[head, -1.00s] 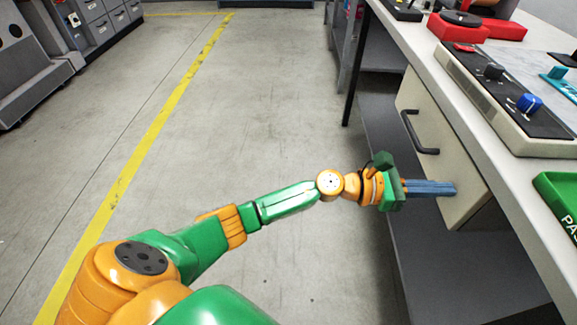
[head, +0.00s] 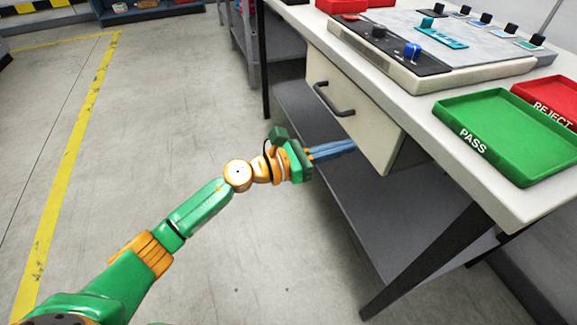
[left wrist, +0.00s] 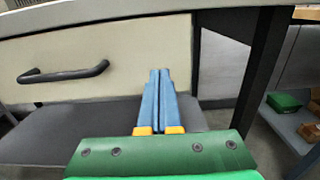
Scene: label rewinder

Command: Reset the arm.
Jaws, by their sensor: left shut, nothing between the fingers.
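My left arm reaches in from the lower left in the head view. Its gripper (head: 352,147) has long blue fingers that lie together, shut and empty. The fingertips are close to the lower part of the cream drawer front (head: 375,135) under the bench; I cannot tell whether they touch it. In the left wrist view the blue fingers (left wrist: 159,72) point at the right part of the drawer front (left wrist: 130,60), to the right of its dark handle (left wrist: 63,73). The handle also shows in the head view (head: 333,101), apart from the gripper. My right gripper is not in view.
The white bench top (head: 420,112) holds a label machine (head: 450,60), a green PASS tray (head: 505,135) and a red REJECT tray (head: 550,100). A grey lower shelf (head: 400,215) and dark bench leg (head: 425,260) are below. The floor on the left is clear.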

